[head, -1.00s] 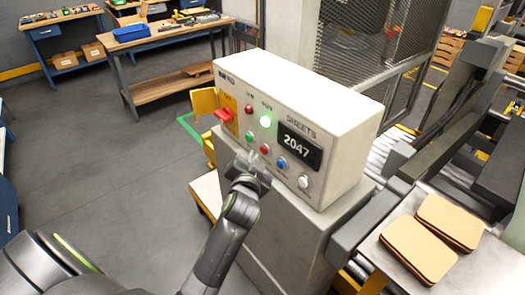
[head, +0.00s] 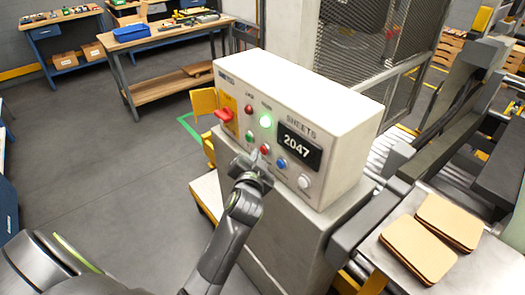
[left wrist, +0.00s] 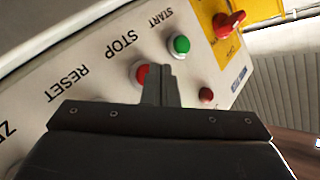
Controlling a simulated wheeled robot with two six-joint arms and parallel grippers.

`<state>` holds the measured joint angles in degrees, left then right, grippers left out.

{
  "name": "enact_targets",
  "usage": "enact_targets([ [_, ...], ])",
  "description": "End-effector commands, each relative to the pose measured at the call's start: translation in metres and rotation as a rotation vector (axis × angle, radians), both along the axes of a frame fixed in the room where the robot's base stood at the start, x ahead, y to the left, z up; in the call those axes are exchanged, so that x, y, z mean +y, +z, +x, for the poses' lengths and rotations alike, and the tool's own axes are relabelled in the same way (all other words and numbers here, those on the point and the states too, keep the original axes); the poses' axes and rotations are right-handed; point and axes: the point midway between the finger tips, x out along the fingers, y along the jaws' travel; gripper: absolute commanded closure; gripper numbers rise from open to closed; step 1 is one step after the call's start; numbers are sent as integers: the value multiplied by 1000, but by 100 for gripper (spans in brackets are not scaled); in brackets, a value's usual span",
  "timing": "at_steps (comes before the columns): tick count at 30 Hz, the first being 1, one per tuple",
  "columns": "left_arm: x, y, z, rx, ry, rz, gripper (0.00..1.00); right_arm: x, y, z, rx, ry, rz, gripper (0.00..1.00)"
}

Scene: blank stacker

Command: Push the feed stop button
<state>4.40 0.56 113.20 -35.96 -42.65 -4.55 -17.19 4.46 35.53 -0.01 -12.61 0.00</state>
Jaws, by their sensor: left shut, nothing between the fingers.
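The white control box (head: 300,110) stands on a grey pedestal. Its red STOP button (head: 265,148) sits on the front face between a green button and a blue one. In the left wrist view the STOP button (left wrist: 139,74) shows below its label, partly covered by my fingers. My left gripper (head: 257,157) is shut and empty, its fingertips right by the STOP button. In the left wrist view the left gripper's closed fingertips (left wrist: 156,62) overlap the button's edge. I cannot tell whether they touch it. My right gripper is not in view.
The green START button (left wrist: 181,44), blue RESET button (head: 282,163) and white button (head: 304,181) are close by. A red rotary switch (head: 223,115) juts out at the box's left. A green lamp (head: 265,121) glows; the display (head: 299,146) reads 2047. Cardboard sheets (head: 420,248) lie at right.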

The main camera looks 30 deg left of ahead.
Motion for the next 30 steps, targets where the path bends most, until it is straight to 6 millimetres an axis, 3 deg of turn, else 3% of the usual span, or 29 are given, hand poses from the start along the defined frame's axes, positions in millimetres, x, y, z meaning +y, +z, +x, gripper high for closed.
enact_targets([
  [30,-4,0,9,0,0,-1,100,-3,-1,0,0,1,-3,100],
])
